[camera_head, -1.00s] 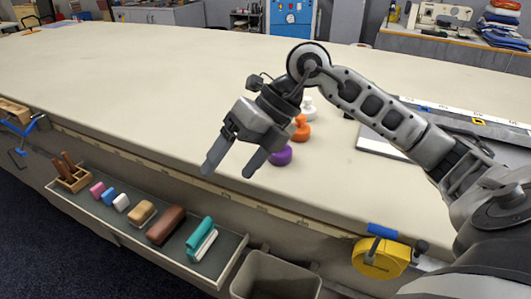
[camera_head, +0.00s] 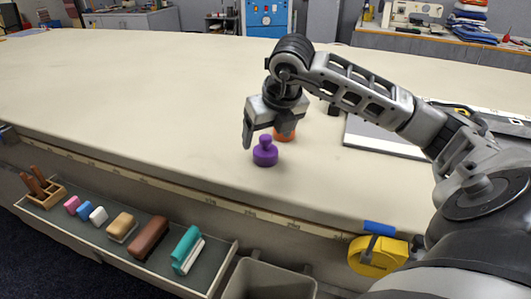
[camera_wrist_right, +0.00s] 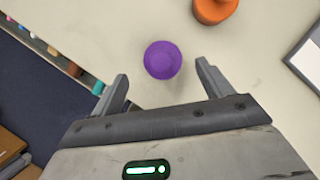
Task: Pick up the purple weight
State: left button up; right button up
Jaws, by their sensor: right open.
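The purple weight (camera_head: 265,153) stands upright on the cloth table, near its front edge, with a knob on top. In the right wrist view the purple weight (camera_wrist_right: 162,60) is seen from above, just beyond the fingertips and between their lines. My right gripper (camera_head: 268,138) points down above and slightly behind the weight. It is open and empty, with both fingers apart in the right wrist view (camera_wrist_right: 163,75). My left gripper is not in view.
A grey-white board (camera_head: 385,138) lies to the right. A tray (camera_head: 222,262) with several blocks hangs along the table's front. The table's left is clear.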

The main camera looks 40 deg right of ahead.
aim_at(267, 138)
jog(key=shift+p+x, duration=0.35)
jog(key=shift+x, duration=2.35)
jog(key=shift+d, duration=0.15)
jog(key=c, duration=1.3)
jog(key=shift+w+r, duration=0.1)
jog(key=shift+r, duration=0.1)
jog(key=c, duration=0.4)
